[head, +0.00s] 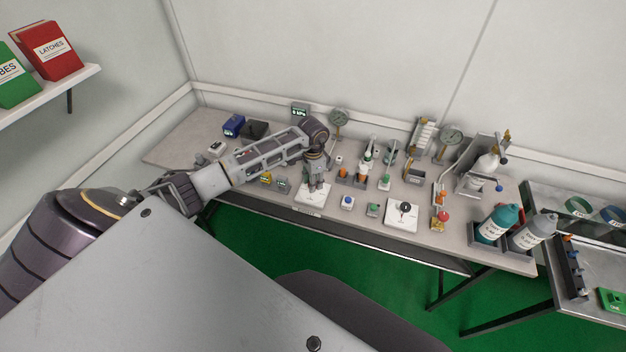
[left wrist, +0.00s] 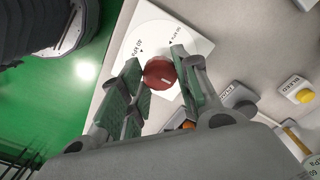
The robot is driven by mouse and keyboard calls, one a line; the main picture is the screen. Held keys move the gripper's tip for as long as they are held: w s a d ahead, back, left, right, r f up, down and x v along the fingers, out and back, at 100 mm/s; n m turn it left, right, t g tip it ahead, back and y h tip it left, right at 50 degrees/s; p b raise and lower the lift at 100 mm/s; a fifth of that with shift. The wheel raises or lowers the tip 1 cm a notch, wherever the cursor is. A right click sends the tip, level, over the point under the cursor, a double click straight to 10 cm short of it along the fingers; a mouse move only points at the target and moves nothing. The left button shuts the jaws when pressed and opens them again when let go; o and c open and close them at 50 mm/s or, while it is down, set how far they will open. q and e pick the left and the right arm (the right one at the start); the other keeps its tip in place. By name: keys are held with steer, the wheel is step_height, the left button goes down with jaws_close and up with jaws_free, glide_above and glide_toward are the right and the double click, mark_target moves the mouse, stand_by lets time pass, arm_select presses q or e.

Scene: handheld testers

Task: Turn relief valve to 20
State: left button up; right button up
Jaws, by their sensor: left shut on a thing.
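In the head view my left gripper (head: 317,183) points down over the white plate (head: 309,199) near the bench's front edge and hides the knob. The knob's exact setting cannot be told. My right gripper is not in view.
The bench (head: 470,250) holds a second white plate with a black knob (head: 405,206), round gauges (head: 451,137), a small green readout (head: 299,111) and several buttons. A yellow button labelled BLEED (left wrist: 304,97) is near my left gripper. Bottles (head: 497,223) stand at the right.

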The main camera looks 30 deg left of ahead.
arm_select(q)
steer(key=shift+w+r, duration=0.2)
steer(key=shift+r, duration=0.05)
steer(key=o, duration=1)
steer(key=shift+f, duration=0.1)
steer(key=shift+o, duration=0.3)
steer(key=shift+s+f, duration=0.1)
steer(key=shift+s, duration=0.1)
step_height(320, 180, up, 12)
